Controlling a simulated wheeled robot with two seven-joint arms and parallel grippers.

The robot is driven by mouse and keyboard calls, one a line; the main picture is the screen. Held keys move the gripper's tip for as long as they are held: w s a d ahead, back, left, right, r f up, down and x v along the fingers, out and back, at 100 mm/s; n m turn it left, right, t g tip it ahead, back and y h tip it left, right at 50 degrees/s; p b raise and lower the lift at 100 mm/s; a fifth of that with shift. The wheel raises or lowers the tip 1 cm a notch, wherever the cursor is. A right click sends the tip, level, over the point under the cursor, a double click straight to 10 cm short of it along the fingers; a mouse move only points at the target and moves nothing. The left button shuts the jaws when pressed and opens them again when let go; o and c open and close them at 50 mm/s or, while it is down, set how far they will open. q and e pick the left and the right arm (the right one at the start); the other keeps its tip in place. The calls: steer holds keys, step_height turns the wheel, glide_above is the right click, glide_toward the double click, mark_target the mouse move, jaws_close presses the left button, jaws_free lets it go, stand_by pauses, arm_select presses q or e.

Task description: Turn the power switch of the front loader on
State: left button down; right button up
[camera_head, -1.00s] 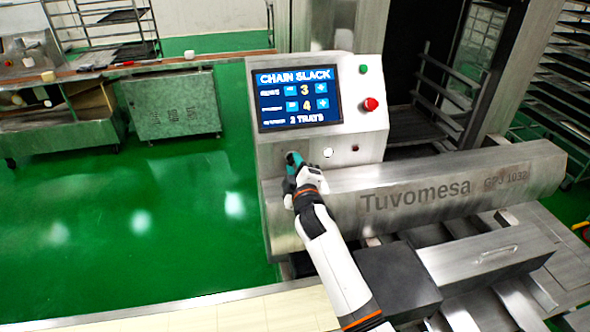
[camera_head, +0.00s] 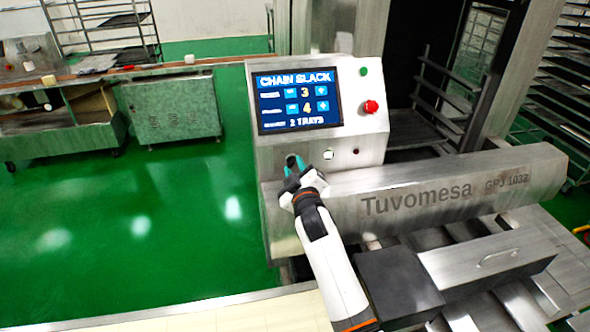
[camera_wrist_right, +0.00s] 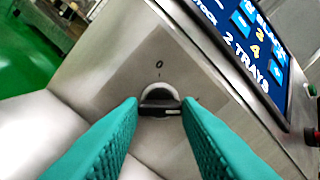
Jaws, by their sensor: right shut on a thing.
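The front loader (camera_head: 370,200) is a steel machine with a sloped control panel. Its power switch (camera_wrist_right: 160,96) is a small dark rotary knob on a grey plate with a "0" above it, seen in the right wrist view. The knob's pale line lies roughly level, pointing right, away from the "0". My right gripper (camera_head: 294,161) is at the lower left of the panel in the head view, hiding the switch there. Its teal fingers (camera_wrist_right: 160,108) are shut on the knob, one on each side. My left gripper is not in view.
Above the switch is a screen (camera_head: 298,100) reading "CHAIN SLACK". A red button (camera_head: 371,107) and a green button (camera_head: 363,71) sit to its right. A white button (camera_head: 328,155) is just right of my gripper. Open green floor (camera_head: 150,220) lies to the left.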

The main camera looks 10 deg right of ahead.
steer(key=o, duration=1)
steer(key=s+b, duration=0.3)
steer(key=s, duration=0.9)
